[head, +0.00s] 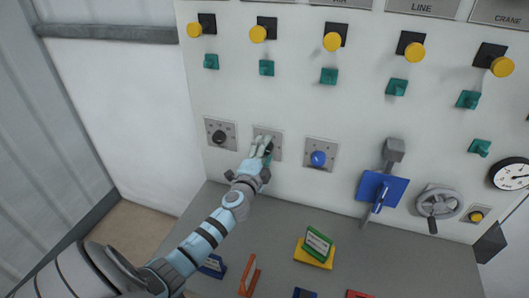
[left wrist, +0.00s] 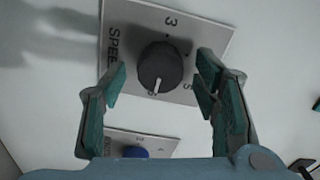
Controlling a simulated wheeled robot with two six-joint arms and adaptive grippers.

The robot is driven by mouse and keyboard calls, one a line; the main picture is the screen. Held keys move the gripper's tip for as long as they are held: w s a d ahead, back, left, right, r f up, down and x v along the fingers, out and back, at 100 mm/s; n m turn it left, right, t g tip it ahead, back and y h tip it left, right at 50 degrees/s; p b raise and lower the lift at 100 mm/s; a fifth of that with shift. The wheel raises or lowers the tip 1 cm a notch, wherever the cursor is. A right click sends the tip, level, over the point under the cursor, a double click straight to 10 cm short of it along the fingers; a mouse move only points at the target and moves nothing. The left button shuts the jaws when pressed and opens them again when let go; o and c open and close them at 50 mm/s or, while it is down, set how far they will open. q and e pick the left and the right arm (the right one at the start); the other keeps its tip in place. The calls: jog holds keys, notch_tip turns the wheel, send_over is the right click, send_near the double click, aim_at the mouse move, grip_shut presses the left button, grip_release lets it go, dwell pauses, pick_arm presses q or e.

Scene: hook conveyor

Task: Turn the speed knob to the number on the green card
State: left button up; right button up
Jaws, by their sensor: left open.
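The speed knob is round and black with a white pointer. In the left wrist view the knob (left wrist: 160,67) sits on a grey plate (left wrist: 205,32) lettered SPEED, with a 3 and a 5 legible. Its pointer aims down in that picture, at a partly hidden mark. My left gripper (head: 263,147) is at this plate (head: 277,135) in the head view. Its open fingers (left wrist: 163,95) show on either side of the knob, with gaps. The green card (head: 318,243) stands in a yellow holder (head: 312,259) on the desk; its writing is too small to read. My right gripper is out of view.
A black knob plate (head: 218,137) is left of my gripper and a blue knob (head: 318,158) right of it. A blue-plated lever (head: 380,188) and a crank wheel (head: 438,203) are further right. Other card holders, including an orange one (head: 249,275), stand on the grey desk.

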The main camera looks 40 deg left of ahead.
pick_arm(q)
jog(key=v, duration=1.2)
jog(key=shift+f, duration=0.1)
